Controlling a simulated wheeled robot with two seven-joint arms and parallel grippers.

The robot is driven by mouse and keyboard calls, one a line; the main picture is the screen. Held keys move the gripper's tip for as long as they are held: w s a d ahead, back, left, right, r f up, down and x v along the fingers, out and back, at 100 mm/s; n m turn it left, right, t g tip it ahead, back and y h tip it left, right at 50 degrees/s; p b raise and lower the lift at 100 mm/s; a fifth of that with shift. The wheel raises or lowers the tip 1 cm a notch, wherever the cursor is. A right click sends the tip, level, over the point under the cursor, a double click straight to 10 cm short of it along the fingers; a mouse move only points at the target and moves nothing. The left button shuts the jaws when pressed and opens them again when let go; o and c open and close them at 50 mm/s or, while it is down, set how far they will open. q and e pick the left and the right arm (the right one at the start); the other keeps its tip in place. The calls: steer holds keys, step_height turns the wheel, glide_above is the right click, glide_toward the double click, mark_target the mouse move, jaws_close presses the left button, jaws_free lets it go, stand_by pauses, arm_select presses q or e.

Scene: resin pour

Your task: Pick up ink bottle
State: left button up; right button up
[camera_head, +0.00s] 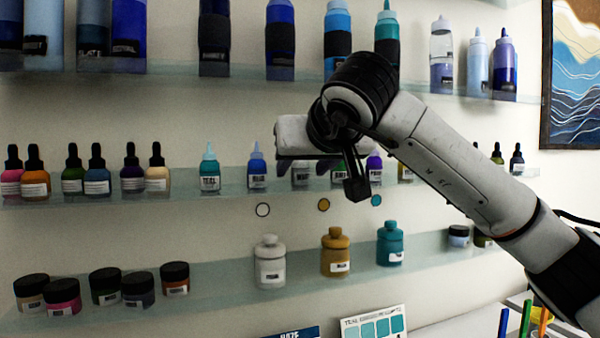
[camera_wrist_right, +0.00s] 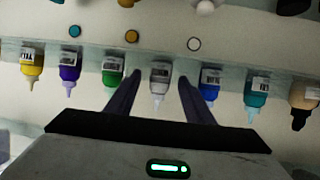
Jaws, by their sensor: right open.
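Several small ink bottles with pointed caps stand in a row on the middle glass shelf (camera_head: 108,188): teal (camera_head: 209,178), blue (camera_head: 257,177), a grey one (camera_head: 301,178), green, purple (camera_head: 375,170) and yellow. My right gripper (camera_head: 312,158) is in front of this row and partly covers the grey and green bottles. In the right wrist view, which is upside down, the open fingers (camera_wrist_right: 157,88) show on either side of the grey bottle (camera_wrist_right: 160,76). Green (camera_wrist_right: 113,70) and blue (camera_wrist_right: 209,80) bottles are just outside them. I cannot tell whether the fingers touch anything. My left gripper is not in view.
Dropper bottles (camera_head: 95,180) fill the shelf's left part. The top shelf (camera_head: 178,68) holds tall bottles above my arm. The lower shelf (camera_head: 215,288) holds round jars (camera_head: 61,297) and white, gold (camera_head: 335,255) and teal lidded bottles. Neighbouring bottles leave little side room.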

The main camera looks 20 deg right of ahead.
steer(key=shift+w, duration=0.1)
steer(key=c, duration=1.1)
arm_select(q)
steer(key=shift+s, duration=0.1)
arm_select(e)
steer(key=shift+r, duration=0.1)
steer(key=shift+c, duration=0.2)
